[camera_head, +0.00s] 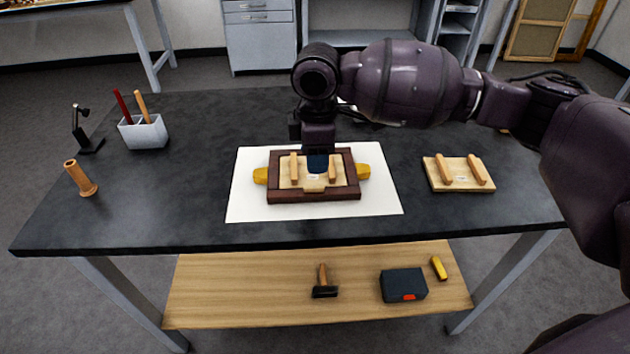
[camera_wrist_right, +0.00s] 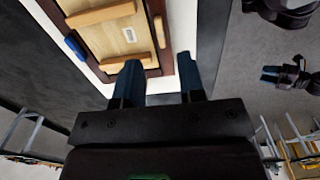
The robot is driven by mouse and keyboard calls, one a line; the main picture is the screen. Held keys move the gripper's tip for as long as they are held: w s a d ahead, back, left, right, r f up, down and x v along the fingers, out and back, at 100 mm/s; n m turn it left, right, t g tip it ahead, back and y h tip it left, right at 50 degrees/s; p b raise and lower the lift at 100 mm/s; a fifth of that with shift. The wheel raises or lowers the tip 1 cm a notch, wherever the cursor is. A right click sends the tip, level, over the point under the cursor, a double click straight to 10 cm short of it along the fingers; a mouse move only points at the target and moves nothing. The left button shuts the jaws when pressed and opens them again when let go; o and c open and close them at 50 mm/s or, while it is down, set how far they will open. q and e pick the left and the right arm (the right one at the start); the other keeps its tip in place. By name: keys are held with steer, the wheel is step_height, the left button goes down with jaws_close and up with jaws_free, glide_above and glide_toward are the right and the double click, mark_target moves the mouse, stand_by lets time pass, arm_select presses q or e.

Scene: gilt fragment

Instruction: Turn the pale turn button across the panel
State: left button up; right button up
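A dark wooden frame (camera_head: 282,196) lies flat, with a pale panel (camera_head: 290,174) inside bearing two wooden battens. The pale turn button (camera_head: 314,185) lies lengthwise along the near rail, at the panel's edge; it also shows in the right wrist view (camera_wrist_right: 160,32). A blue piece (camera_wrist_right: 75,47) sits at the panel's opposite edge in that view. My right gripper (camera_head: 317,163) points down over the frame, hiding its far middle. Its dark blue fingers (camera_wrist_right: 161,80) are spread with nothing between them in the wrist view. Contact with the frame cannot be told.
The frame lies on a white sheet (camera_head: 245,205), with yellow pieces (camera_head: 363,171) projecting at both sides. A separate pale panel with two battens (camera_head: 458,184) lies at right. The dark tabletop (camera_head: 180,200) between is clear.

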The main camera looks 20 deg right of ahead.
mark_target(316, 187)
step_height(316, 187, down, 7)
steer(key=shift+f+b, duration=0.1)
steer(key=shift+b, duration=0.6)
jaws_close()
